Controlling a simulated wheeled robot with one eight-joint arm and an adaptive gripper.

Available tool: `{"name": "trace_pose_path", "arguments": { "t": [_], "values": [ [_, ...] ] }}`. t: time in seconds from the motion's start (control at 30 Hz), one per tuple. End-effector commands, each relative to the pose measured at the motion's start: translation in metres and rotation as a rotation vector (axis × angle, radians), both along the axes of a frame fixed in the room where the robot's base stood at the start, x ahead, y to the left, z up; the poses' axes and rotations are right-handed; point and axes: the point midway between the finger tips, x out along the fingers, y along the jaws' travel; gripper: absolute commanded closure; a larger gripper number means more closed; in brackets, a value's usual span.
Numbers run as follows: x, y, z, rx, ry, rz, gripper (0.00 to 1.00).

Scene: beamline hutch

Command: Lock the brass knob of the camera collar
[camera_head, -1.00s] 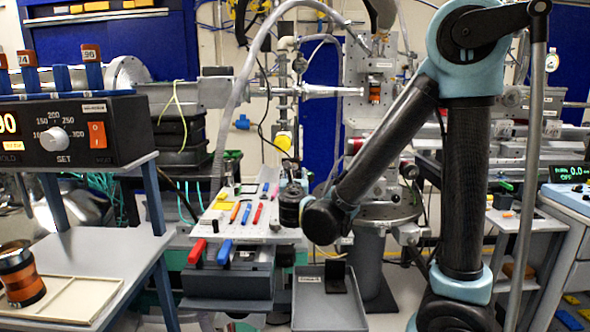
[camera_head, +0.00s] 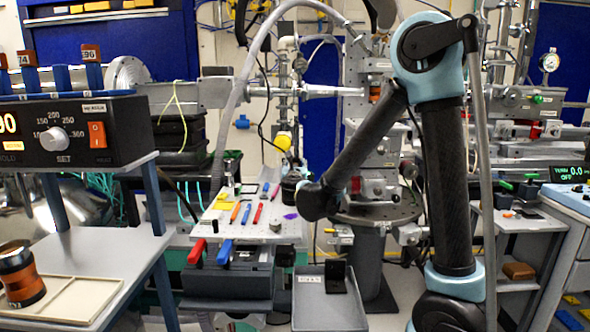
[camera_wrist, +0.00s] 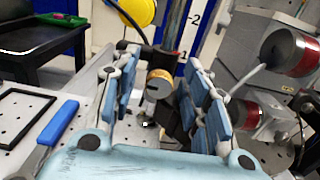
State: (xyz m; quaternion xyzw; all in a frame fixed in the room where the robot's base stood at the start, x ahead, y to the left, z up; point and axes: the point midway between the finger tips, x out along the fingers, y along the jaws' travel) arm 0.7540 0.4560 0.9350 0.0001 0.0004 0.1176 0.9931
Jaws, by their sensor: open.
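In the wrist view, the brass knob (camera_wrist: 159,83) shows its round face between the two blue-padded fingers. It sits on a dark collar or post (camera_wrist: 164,55), whose details are partly hidden. My gripper (camera_wrist: 160,70) is open, with one finger on each side of the knob. Gaps show between knob and fingers; I cannot tell how far ahead of the fingertips the knob is. In the head view, my dark wrist is by the pegboard bench; I cannot make out the fingers or the knob there.
A yellow round part (camera_wrist: 136,12) is above the knob, also in the head view (camera_head: 283,142). Red-and-silver cylinders (camera_wrist: 290,50) are close on the right. The pegboard bench (camera_head: 245,226) holds several coloured tools. A grey tray (camera_head: 318,305) is in front.

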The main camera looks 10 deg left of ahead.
Motion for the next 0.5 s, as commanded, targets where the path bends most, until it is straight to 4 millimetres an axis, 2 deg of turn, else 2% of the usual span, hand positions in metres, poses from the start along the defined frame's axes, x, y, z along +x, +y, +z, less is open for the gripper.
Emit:
{"name": "trace_pose_path", "arguments": {
  "t": [0.17, 0.37, 0.5],
  "values": [
    [-0.0001, 0.0000, 0.0000, 0.000, 0.000, 0.000, 0.58],
    [-0.0003, -0.0002, 0.0000, 0.000, 0.000, 0.000, 1.00],
    [-0.0002, -0.0003, 0.0000, 0.001, 0.000, 0.000, 1.00]
  ]
}}
